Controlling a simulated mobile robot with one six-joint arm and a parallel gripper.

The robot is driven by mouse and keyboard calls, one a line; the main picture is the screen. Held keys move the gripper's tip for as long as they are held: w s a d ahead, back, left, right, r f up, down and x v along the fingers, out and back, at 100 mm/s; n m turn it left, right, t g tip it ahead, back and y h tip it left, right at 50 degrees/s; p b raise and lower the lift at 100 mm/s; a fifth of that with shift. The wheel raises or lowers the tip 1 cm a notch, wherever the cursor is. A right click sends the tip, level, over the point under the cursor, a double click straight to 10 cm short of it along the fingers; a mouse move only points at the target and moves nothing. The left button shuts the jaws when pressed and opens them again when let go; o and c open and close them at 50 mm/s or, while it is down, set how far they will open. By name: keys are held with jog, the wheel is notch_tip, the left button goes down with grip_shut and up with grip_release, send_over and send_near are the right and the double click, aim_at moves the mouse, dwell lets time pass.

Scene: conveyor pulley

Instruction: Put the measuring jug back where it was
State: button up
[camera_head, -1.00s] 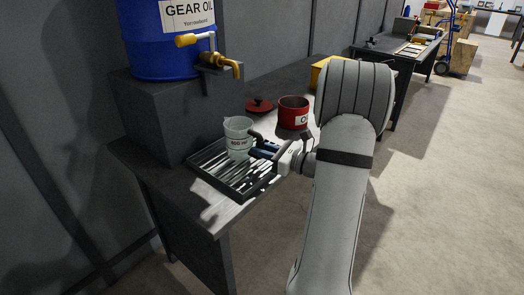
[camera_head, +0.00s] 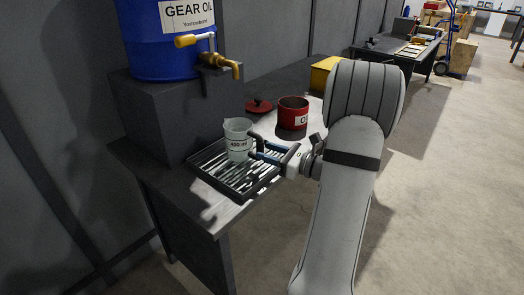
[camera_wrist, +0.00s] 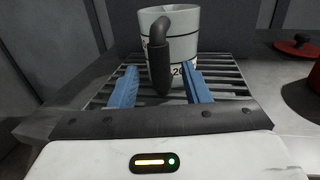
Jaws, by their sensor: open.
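In the wrist view my gripper (camera_wrist: 157,86) is open, with one finger on each side of the lower handle. I cannot tell whether either finger touches it.
A blue gear oil drum (camera_head: 165,50) with a yellow-handled tap (camera_head: 231,68) stands on a dark block behind the tray. A red pot (camera_head: 292,112) and its red lid (camera_head: 259,105) are on the bench to the right. A yellow box (camera_head: 325,72) stands farther back.

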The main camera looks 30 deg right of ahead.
jog(key=v, duration=0.9)
jog(key=s+a+n+g+y, duration=0.25)
jog(key=a+n+g, duration=0.9)
jog(key=a, duration=0.85)
jog(key=s+a+n+g+h, duration=0.1)
jog(key=s+a+n+h, duration=0.2)
jog(key=n, duration=0.6)
jog(key=s+a+n+g+h, duration=0.1)
jog(key=s+a+n+h, duration=0.3)
jog(key=s+n+h, duration=0.3)
jog(key=shift+s+r+n+h, duration=0.25)
jog(key=shift+n+h, duration=0.7)
jog(key=shift+n, duration=0.2)
